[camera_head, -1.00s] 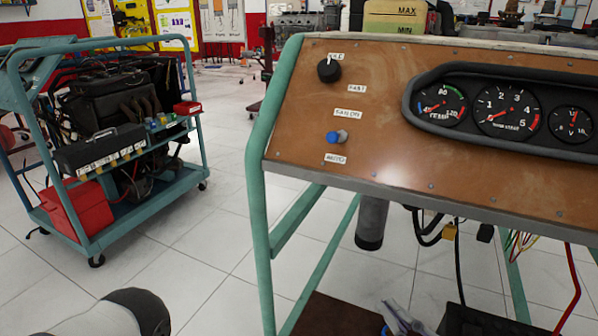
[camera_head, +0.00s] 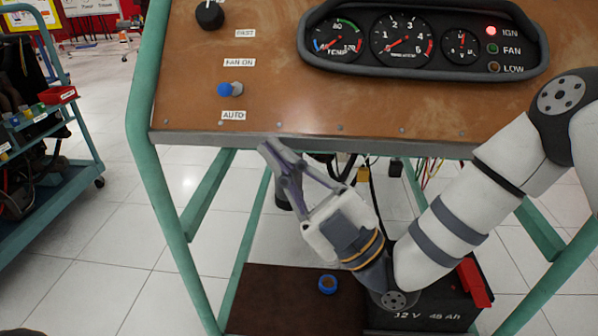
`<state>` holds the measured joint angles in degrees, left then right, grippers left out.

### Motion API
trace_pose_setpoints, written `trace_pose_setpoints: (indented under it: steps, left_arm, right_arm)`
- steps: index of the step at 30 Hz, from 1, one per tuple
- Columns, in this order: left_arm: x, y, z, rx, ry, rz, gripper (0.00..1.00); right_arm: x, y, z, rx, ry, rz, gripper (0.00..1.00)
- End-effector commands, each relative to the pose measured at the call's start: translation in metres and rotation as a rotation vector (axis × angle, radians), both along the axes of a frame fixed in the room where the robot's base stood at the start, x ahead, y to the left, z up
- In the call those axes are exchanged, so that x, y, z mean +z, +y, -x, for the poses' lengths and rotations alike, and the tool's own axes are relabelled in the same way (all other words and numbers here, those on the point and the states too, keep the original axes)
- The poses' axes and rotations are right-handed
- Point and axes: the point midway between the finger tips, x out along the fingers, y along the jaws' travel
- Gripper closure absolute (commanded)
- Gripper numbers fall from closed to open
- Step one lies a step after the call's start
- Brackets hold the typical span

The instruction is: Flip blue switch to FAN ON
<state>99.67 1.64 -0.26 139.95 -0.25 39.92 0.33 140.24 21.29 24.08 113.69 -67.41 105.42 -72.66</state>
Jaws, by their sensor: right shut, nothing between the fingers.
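The blue switch (camera_head: 227,89) sits on the brown panel (camera_head: 290,100) between the FAN ON label (camera_head: 240,63) above and the AUTO label (camera_head: 233,115) below. Its blue tip points left toward the camera, and I cannot tell its exact position. My right gripper (camera_head: 268,146) is shut and empty. Its fingertips are just under the panel's lower edge, below and right of the switch, apart from it. My left gripper is out of view.
A gauge cluster (camera_head: 400,78) with a lit red IGN lamp (camera_head: 491,30) is at the panel's right. A black knob (camera_head: 209,14) is at upper left. A battery (camera_head: 425,312) and blue ring (camera_head: 327,284) are on the lower shelf. A teal cart (camera_head: 60,215) stands left.

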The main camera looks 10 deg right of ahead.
Motion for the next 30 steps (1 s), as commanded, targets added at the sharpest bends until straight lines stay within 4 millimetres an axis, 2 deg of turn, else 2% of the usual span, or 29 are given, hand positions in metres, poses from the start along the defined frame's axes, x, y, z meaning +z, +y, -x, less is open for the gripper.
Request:
trace_pose_setpoints:
  steps: [3, 10, 24, 30]
  left_arm:
    - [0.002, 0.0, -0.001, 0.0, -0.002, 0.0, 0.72]
    - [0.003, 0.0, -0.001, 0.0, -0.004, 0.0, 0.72]
    - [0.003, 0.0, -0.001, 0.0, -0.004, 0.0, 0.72]
    - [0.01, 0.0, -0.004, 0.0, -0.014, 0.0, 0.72]
  right_arm:
    - [0.018, 0.015, -0.013, 0.002, -0.003, -0.001, 1.0]
    - [0.039, 0.035, -0.033, 0.002, -0.001, -0.001, 1.0]
    - [0.044, 0.04, -0.038, 0.001, 0.002, -0.001, 1.0]
    - [0.049, 0.04, -0.037, 0.001, 0.03, -0.01, 1.0]
